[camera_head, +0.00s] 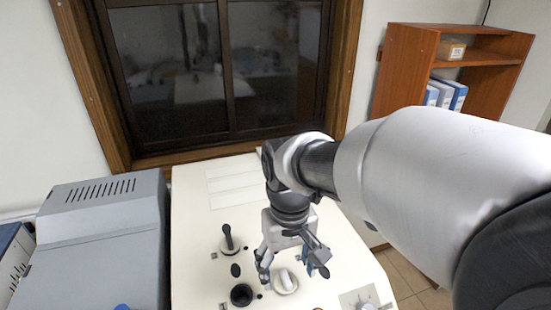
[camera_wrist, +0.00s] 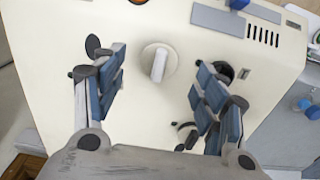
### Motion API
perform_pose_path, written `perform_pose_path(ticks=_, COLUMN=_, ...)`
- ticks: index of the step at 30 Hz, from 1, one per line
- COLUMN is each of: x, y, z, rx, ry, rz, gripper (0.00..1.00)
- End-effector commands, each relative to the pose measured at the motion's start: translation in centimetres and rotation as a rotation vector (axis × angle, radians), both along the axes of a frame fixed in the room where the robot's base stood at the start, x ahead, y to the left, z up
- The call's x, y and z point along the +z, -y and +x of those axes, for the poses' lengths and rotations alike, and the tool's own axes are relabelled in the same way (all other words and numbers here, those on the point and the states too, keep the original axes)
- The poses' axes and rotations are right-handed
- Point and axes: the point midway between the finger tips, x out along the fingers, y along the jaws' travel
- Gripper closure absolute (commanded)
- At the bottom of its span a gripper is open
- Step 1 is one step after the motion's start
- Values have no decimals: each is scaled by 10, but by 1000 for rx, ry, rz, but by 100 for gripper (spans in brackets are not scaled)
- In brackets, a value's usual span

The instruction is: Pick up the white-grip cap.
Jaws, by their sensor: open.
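The white-grip cap (camera_head: 285,281) is a round white disc with a raised white bar grip. It sits on the cream top of the testing machine (camera_head: 215,275). In the wrist view the cap (camera_wrist: 159,63) shows ahead of and between the two fingers. My gripper (camera_head: 291,272) points down above the machine top, with its fingers apart and nothing between them. The gripper also shows in the wrist view (camera_wrist: 152,85), with blue-grey pads facing each other. I cannot tell the exact height of the fingertips over the cap.
A black-grip cap (camera_head: 230,241) stands behind and left of the white one. An open dark port (camera_head: 241,294) is left of the white cap. A grey machine (camera_head: 105,240) stands left, and a wooden shelf (camera_head: 455,60) is at the back right. A knob panel (camera_head: 362,298) is at front right.

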Motion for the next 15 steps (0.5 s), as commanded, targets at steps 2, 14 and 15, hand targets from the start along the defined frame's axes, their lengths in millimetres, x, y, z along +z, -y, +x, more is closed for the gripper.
perform_pose_path(ticks=2, x=-12, y=0, z=1, rx=0, ry=-7, rz=-2, gripper=34)
perform_pose_path(ticks=14, x=-46, y=-1, z=5, rx=0, ry=-1, rz=0, gripper=34)
perform_pose_path(ticks=15, x=-46, y=-1, z=5, rx=0, ry=-1, rz=0, gripper=34)
